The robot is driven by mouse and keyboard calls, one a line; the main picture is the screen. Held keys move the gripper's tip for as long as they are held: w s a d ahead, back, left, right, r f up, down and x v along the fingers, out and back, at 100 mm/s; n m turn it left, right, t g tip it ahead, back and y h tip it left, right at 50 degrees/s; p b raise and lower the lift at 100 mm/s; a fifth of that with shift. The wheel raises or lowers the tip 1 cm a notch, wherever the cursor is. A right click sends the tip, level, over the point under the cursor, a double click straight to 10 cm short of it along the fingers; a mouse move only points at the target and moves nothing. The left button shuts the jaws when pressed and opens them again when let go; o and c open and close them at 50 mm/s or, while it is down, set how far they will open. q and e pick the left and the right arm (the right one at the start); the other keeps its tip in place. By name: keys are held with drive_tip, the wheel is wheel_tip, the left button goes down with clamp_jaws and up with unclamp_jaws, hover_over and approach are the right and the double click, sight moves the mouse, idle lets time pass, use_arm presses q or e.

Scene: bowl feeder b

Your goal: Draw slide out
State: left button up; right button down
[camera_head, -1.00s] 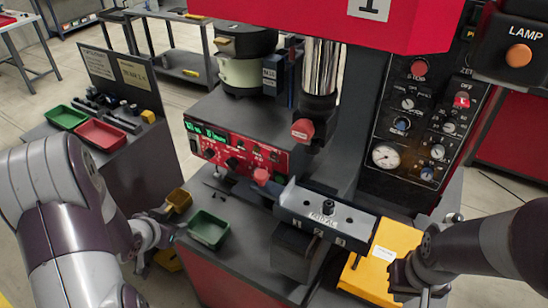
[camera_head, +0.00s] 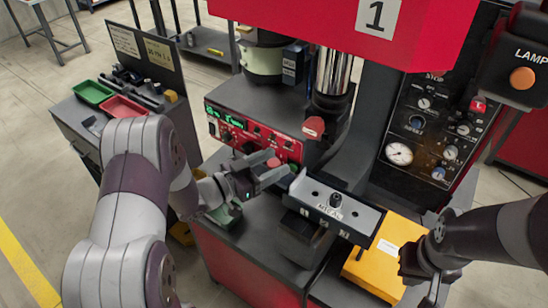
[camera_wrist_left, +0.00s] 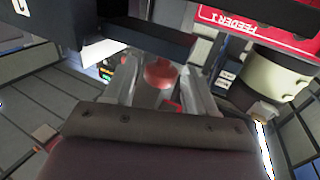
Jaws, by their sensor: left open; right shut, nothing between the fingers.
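The grey slide plate (camera_head: 318,192) with a dark knob on top sits under the red press head. My right gripper (camera_head: 412,275) is shut and empty beside the yellow box (camera_head: 378,264), right of the slide.
The red press head (camera_head: 300,25) hangs above the slide. The control panel (camera_head: 250,138) stands close behind my left gripper. A green bin (camera_head: 226,215) is partly hidden by my left arm. A dial panel (camera_head: 425,130) rises at the right.

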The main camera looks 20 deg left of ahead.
use_arm(q)
drive_tip(key=shift+w+d, duration=0.3)
use_arm(e)
drive_tip(key=shift+r, duration=0.1)
use_arm(q)
clamp_jaws()
drive_tip(key=shift+w+a, duration=0.1)
drive_tip(key=shift+a, duration=0.1)
